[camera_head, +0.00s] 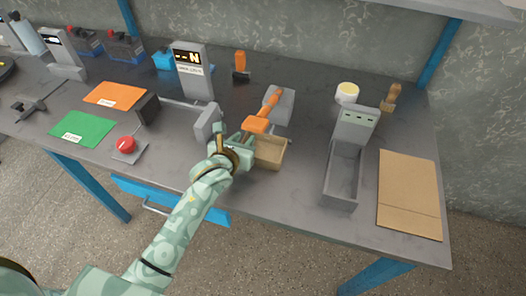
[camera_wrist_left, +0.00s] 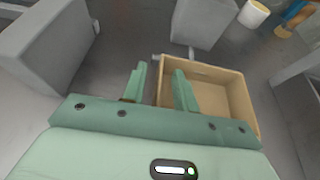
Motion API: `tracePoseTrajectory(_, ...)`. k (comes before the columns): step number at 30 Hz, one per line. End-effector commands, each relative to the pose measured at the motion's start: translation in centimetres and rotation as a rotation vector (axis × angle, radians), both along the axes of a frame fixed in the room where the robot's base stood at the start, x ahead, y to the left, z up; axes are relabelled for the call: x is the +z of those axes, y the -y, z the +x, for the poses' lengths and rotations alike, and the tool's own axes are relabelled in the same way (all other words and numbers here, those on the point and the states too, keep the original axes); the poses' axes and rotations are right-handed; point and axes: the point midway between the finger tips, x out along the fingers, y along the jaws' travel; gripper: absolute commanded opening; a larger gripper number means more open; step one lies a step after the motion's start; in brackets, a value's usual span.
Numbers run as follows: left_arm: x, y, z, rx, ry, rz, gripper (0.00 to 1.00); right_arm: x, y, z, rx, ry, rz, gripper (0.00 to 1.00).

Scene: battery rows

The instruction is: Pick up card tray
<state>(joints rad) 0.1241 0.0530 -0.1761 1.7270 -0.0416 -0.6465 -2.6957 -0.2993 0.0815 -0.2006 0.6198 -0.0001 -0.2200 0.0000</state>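The card tray, a tan open box (camera_head: 271,152), sits on the grey workbench near its front edge, between two grey blocks. It also shows in the left wrist view (camera_wrist_left: 238,88), where it looks empty apart from the finger overlapping it. My left gripper (camera_head: 242,143) is at the tray's left side. In the left wrist view its two green fingers (camera_wrist_left: 159,84) are spread apart, one on each side of the tray's left wall, with a gap visible. I cannot tell whether they touch it. My right gripper is not in view.
An orange tool (camera_head: 262,118) shows just behind the tray by a grey block (camera_head: 283,108). Another grey block (camera_head: 207,123) stands left of my gripper. A grey chute (camera_head: 343,170) and brown folder (camera_head: 408,190) lie right. A red button (camera_head: 126,144) is left.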

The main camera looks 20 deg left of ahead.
Motion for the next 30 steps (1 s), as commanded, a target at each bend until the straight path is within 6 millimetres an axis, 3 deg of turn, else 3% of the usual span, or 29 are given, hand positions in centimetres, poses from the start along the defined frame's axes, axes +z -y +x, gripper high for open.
tracePoseTrajectory(3, 0.1, 0.0, 0.0, 0.000, 0.001, 0.000, 0.26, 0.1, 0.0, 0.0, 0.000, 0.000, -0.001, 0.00)
tracePoseTrajectory(6, 0.1, 0.0, 0.0, 0.000, 0.000, 0.000, 0.00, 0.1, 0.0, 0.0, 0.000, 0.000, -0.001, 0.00)
tracePoseTrajectory(19, 0.4, -0.1, -0.1, 0.000, 0.001, 0.002, 0.00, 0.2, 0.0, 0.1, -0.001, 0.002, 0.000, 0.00)
tracePoseTrajectory(29, 4.3, -0.1, 0.0, -0.001, 0.006, 0.004, 0.00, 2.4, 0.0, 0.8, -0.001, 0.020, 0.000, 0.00)
tracePoseTrajectory(30, 4.0, -0.1, -0.7, 0.000, 0.001, 0.004, 0.00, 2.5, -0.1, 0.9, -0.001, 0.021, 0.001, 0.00)
